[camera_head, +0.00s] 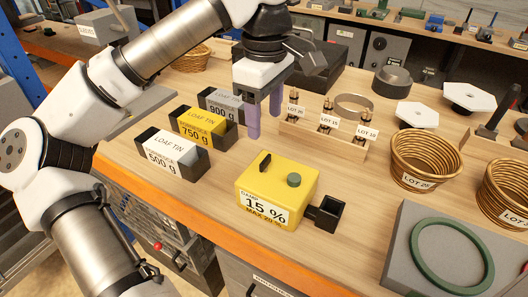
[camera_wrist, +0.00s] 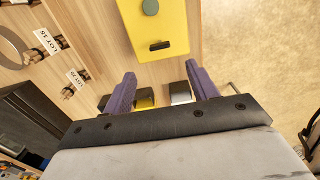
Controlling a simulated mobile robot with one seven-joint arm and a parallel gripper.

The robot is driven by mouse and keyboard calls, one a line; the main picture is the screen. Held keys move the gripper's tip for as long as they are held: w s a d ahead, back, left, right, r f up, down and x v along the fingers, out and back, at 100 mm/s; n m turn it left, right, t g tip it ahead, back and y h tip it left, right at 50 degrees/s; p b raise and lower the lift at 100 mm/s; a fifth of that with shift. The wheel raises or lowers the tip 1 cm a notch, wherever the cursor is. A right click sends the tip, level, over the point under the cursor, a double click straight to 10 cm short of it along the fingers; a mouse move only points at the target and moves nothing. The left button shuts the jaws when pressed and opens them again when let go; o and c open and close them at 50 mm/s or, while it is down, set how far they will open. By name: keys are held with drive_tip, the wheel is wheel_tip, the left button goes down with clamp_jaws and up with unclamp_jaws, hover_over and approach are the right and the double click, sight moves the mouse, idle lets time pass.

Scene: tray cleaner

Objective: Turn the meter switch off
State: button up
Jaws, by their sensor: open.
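The yellow damp meter (camera_head: 250,187), labelled 15 %, sits on the wooden bench. On its top are a black bar-shaped switch (camera_head: 265,162) and a round green knob (camera_head: 294,180). A black open socket (camera_head: 326,213) sticks out from its right side. My gripper (camera_head: 263,112) is open and empty, with purple fingers pointing down, behind and above the meter and apart from it. In the wrist view, the switch (camera_wrist: 160,46) lies just beyond my fingertips (camera_wrist: 161,76), between their lines. The switch's exact setting cannot be told.
Loaf tins marked 500 g (camera_head: 172,157), 750 g (camera_head: 203,128) and 900 g (camera_head: 225,103) stand left of my gripper. A small rack (camera_head: 318,130) with lot tags stands to its right. Wicker baskets (camera_head: 425,160) and a grey tray with a green ring (camera_head: 452,250) are farther right.

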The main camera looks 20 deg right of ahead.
sight(265, 159)
wheel_tip(265, 159, down, 10)
drive_tip(key=shift+f+p, duration=0.1)
drive_tip(key=shift+p, duration=0.9)
drive_tip(key=c, duration=1)
